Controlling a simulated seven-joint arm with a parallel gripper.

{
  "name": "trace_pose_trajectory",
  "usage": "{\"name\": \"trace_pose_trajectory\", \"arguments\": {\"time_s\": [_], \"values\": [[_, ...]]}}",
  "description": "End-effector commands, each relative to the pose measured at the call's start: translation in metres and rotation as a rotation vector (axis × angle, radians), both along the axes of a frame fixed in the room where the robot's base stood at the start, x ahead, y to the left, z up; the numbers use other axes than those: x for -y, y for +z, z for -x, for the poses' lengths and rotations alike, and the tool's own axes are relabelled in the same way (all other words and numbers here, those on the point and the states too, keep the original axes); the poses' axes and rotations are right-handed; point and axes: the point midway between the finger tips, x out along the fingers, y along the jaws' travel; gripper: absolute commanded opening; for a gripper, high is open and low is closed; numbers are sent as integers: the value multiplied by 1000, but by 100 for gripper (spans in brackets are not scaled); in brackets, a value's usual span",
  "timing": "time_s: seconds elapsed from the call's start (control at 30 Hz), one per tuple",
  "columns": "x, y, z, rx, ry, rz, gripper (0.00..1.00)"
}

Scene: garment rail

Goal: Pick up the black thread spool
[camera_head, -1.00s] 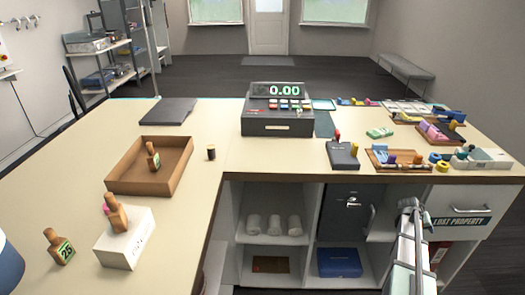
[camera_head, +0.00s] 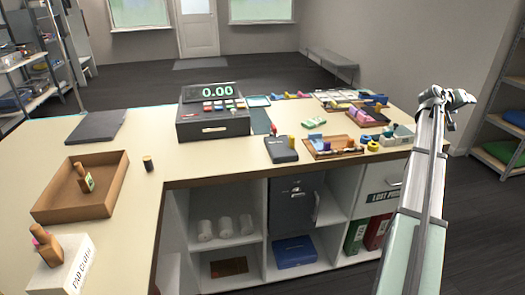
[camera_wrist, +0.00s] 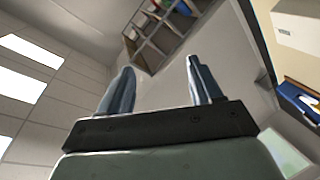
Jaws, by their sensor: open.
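The black thread spool (camera_head: 148,163) stands upright on the cream counter, just right of the brown wooden tray (camera_head: 68,212), in the head view. It is small and dark with a lighter top. My gripper (camera_head: 449,97) is raised at the right, beyond the counter's right end and far from the spool. The wrist view shows its two fingers (camera_wrist: 158,88) apart with nothing between them. The spool does not show in the wrist view.
A cash register (camera_head: 213,113) stands at the back middle. A dark stapler-like device (camera_head: 281,149) and several small coloured items lie along the right part of the counter. A white box (camera_head: 62,262) stands front left. The counter around the spool is clear.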

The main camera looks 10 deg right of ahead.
Motion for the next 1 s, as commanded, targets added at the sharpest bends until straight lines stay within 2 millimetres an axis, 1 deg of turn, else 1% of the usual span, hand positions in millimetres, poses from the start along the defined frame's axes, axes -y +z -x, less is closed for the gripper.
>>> {"name": "trace_pose_trajectory", "arguments": {"time_s": [0.03, 0.17, 0.27, 0.3, 0.37, 0.43, 0.57, 0.67, 0.77, 0.8, 0.87, 0.9, 0.97, 1.0], "values": [[5, 17, 2, 8, -6, 16, 64], [9, 50, 3, 26, -14, 44, 64], [5, 73, -4, 45, -13, 54, 64], [-1, 82, -10, 55, -9, 53, 64], [-12, 88, -23, 69, -1, 40, 64], [-26, 90, -38, 81, 12, 20, 64], [-55, 86, -67, 100, 38, -27, 64], [-85, 79, -95, 112, 64, -74, 64], [-125, 68, -128, 123, 97, -136, 64], [-144, 63, -142, 126, 112, -163, 64], [-173, 56, -163, 128, 134, -206, 64], [-193, 51, -176, 128, 149, -236, 64], [-224, 43, -195, 128, 171, -280, 64], [-245, 38, -206, 126, 186, -309, 64]]}}
